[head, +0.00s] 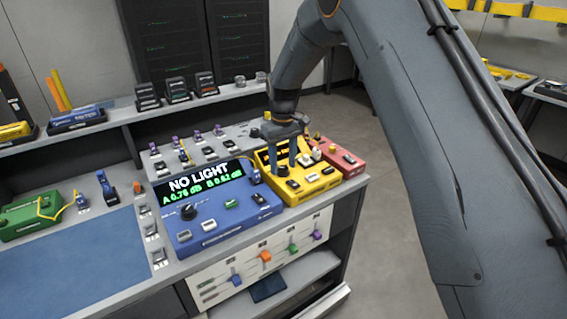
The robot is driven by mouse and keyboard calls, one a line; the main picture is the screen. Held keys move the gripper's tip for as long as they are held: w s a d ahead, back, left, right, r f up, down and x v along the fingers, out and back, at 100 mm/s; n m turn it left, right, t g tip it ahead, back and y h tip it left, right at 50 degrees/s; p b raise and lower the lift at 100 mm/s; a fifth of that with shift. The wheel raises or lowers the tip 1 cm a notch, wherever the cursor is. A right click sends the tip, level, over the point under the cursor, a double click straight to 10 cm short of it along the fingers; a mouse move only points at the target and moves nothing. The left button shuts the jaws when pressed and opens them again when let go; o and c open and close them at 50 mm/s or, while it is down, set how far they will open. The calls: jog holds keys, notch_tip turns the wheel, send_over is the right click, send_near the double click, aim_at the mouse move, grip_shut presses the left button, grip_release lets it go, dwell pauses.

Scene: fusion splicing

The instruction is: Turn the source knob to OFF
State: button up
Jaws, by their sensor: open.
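The yellow unit (301,187) stands near the counter's right end and has a dark round knob (283,171) on its top; I cannot read its labels, so I cannot tell for sure that this is the source knob or where it points. My gripper (284,160) points down over the yellow unit with its two fingers apart, close to that knob. I cannot tell whether the fingers touch it. The blue unit (222,223) to the left has a display (199,186) reading NO LIGHT, with A 0.76 dB and B 0.62 dB, and a larger black knob (187,211).
A red unit (343,161) stands just right of the yellow one. Small connectors and clips (198,138) stand behind the blue unit. A green unit (32,218) and a blue mat (95,255) lie left. A shelf (140,113) with devices runs behind.

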aim_at(283, 167)
notch_tip(283, 167, up, 8)
jog(key=shift+f+b, duration=0.15)
jog(key=shift+b, duration=0.75)
jog(key=s+d+f+m, duration=0.1)
jog(key=s+d+m, duration=0.1)
jog(key=s+d, duration=0.4)
jog(key=s+d+f+m, duration=0.1)
jog(key=s+d, duration=0.6)
jog(key=s, duration=0.9)
jog(key=s+d+f+m, duration=0.1)
jog(key=s+d+m, duration=0.3)
jog(key=s+d, duration=0.3)
jog(key=s, duration=0.4)
jog(key=shift+f+t, duration=0.3)
jog(key=shift+f, duration=0.05)
